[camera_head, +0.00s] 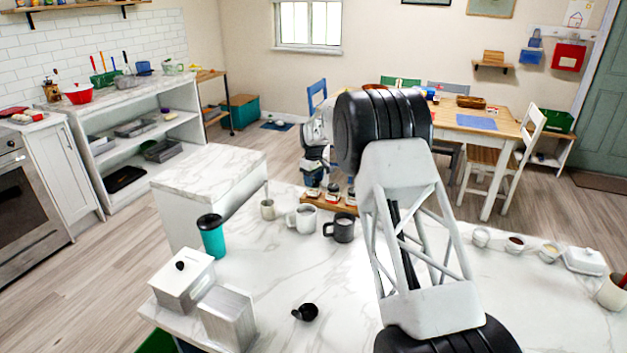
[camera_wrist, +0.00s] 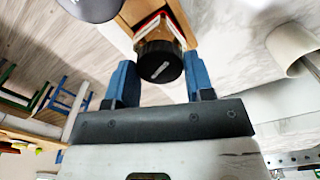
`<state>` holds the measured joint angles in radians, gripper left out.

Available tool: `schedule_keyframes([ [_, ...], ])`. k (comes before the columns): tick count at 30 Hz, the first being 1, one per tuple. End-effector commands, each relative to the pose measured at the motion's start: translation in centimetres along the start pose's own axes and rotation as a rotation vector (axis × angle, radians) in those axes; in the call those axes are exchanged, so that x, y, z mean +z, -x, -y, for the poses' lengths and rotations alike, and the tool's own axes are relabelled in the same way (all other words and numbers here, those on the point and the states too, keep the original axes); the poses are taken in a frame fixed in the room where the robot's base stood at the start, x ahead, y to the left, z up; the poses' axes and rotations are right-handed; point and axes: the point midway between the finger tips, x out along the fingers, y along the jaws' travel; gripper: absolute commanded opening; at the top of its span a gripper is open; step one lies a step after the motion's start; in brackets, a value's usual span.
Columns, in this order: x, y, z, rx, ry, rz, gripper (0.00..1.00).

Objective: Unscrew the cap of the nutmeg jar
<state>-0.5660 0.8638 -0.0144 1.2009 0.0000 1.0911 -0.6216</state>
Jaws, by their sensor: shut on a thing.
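In the wrist view, a small jar with a red and white label (camera_wrist: 157,22) stands at a wooden rack (camera_wrist: 182,12). Its round black cap (camera_wrist: 158,64) is between the blue fingertips of my gripper (camera_wrist: 160,80), which are shut on it. I cannot read the label, so I cannot tell by name whether this is the nutmeg jar. In the head view, my gripper (camera_head: 313,178) points down at the left end of the rack (camera_head: 330,206). Black-capped jars stand there, including one in the middle (camera_head: 333,191). My arm hides part of the rack's right side.
A teal tumbler (camera_head: 211,237) and a white canister (camera_head: 184,281) are further left. Open marble counter (camera_head: 265,275) lies between them.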

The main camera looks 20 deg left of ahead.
Motion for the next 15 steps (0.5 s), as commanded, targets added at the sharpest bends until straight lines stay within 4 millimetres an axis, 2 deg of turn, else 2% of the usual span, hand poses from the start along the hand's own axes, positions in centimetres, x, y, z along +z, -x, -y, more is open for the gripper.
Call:
schedule_keyframes([
  [9, -0.01, 0.01, 0.01, 0.0, 0.011, 0.0, 0.25],
  [15, 0.0, -0.01, 0.02, 0.0, 0.109, 0.0, 0.25],
])
